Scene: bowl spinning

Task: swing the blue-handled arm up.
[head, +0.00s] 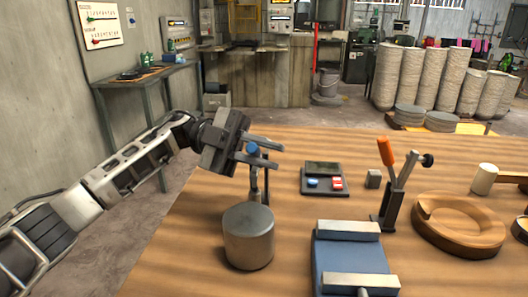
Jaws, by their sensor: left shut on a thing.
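The blue handle (252,149) is a small round blue knob at the top of a thin upright metal arm (254,182), just behind a grey metal cylinder (249,238) on the table. My left gripper (262,152) reaches in from the left with its fingers pointing right. Its two fingers lie around the blue handle and are shut on it. The lower end and pivot of the arm are partly hidden by the cylinder. My right gripper is not in view.
The table's left part is clear.

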